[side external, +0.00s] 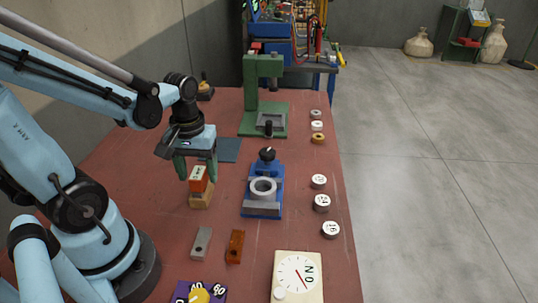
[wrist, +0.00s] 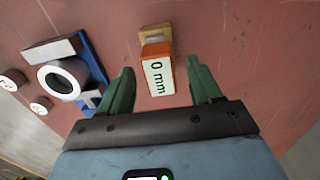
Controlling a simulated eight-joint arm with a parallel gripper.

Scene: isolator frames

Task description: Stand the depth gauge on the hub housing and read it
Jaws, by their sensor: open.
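The depth gauge (side external: 198,180) is a red-orange block standing on a small wooden block (side external: 201,201). In the wrist view, the gauge (wrist: 158,75) shows a white face reading "0 mm". My gripper (side external: 197,177) is open above the wooden block, its green fingers on either side of the gauge. The wrist view shows a gap between each finger (wrist: 160,68) and the gauge. A grey ring, which looks like the hub housing (side external: 263,187), sits in a blue vise (side external: 263,210) to the right. Its round opening shows in the wrist view (wrist: 62,82).
A green press (side external: 265,110) stands behind the vise. Several numbered round pieces (side external: 322,202) line the table's right edge.

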